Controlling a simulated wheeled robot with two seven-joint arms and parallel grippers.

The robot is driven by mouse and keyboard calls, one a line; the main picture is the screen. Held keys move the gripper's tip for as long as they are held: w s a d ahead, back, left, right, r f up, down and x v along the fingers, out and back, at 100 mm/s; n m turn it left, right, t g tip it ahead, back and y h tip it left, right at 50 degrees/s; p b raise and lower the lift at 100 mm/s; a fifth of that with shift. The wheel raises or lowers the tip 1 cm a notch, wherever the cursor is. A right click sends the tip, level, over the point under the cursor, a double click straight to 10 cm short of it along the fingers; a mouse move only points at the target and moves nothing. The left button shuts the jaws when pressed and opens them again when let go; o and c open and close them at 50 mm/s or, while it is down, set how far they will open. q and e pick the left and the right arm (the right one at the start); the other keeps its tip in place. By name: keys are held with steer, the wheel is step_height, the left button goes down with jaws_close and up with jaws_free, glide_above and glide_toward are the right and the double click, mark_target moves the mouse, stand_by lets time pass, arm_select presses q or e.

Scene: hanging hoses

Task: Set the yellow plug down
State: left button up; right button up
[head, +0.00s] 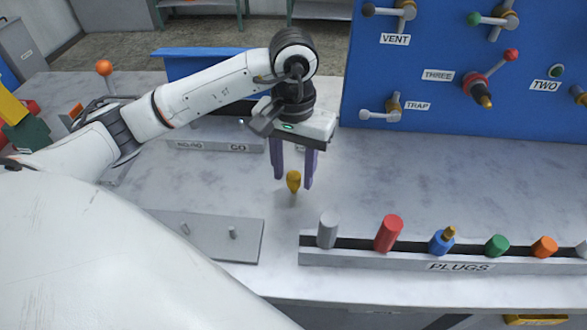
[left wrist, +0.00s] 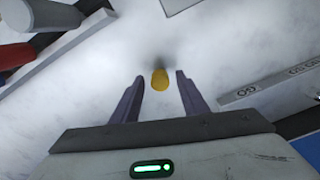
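The yellow plug (head: 293,181) is on the grey marbled worktop, apparently upright with its narrow end down. My left gripper (head: 294,183) is right above it, pointing down, with its two purple fingers apart on either side of the plug. In the left wrist view the yellow plug (left wrist: 159,79) lies between the fingertips, with a clear gap to each finger. My left gripper (left wrist: 159,76) is open and holds nothing. My right gripper is not in view.
A plug rack (head: 380,258) labelled PLUGS holds several coloured plugs at the front right. A grey plate (head: 215,240) with small pegs lies at the front left. A blue valve panel (head: 440,125) stands behind. The worktop between rack and panel is clear.

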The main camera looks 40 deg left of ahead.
mark_target(293, 176)
arm_select(q)
step_height(293, 176, up, 12)
steer(key=p, duration=0.1)
steer(key=shift+r, duration=0.2)
stand_by(0.3)
